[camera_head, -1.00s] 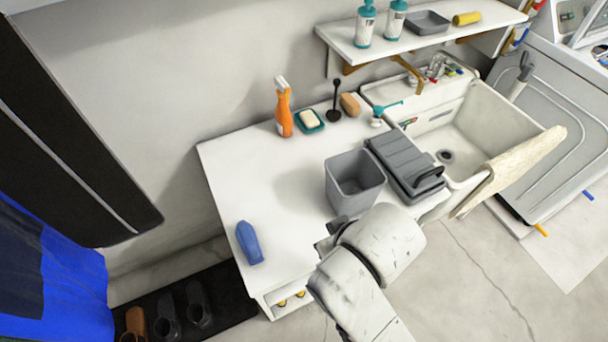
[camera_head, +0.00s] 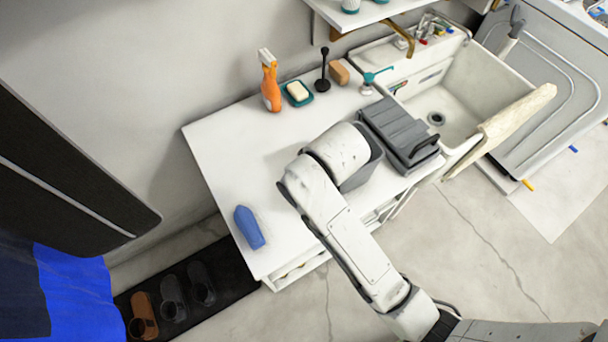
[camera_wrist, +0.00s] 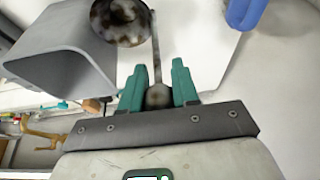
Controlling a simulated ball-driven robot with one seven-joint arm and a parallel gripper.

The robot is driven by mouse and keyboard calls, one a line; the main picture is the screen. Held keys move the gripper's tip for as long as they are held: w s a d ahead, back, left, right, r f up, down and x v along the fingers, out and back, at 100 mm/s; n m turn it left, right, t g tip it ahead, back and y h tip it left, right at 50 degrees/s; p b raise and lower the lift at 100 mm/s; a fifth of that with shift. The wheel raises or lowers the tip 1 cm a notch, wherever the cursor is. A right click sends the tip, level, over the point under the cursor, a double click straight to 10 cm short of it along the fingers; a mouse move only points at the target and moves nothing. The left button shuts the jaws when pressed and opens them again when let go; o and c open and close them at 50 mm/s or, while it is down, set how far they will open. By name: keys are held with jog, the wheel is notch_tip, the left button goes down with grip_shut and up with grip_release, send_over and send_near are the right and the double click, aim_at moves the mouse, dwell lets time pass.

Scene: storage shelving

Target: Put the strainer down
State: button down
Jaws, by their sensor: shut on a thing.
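The strainer (camera_wrist: 122,20) shows at the top of the wrist view, with a round, mottled brown-and-grey bowl and a thin handle. The handle runs down between the teal fingers of my gripper (camera_wrist: 158,88), which is shut on its end. The bowl shows against the white tabletop, beside the grey bin; I cannot tell how high it hangs. In the head view my arm reaches over the white table (camera_head: 222,150) and hides the gripper and strainer.
The grey bin (camera_head: 366,172) stands behind my arm, beside a dark grey toolbox (camera_head: 395,130). A blue bottle (camera_head: 249,228) lies near the table's left front. An orange spray bottle (camera_head: 270,85), soap dish (camera_head: 297,93) and sponge (camera_head: 339,72) line the back.

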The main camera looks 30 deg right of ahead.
jog(key=x, duration=0.6)
jog(key=shift+d+p, duration=0.2)
jog(key=shift+p, duration=0.25)
jog(key=shift+f, duration=0.15)
jog(key=c, duration=0.8)
grip_release()
jog(key=shift+s, duration=0.1)
jog(key=shift+c, duration=0.2)
jog(key=v, duration=1.2)
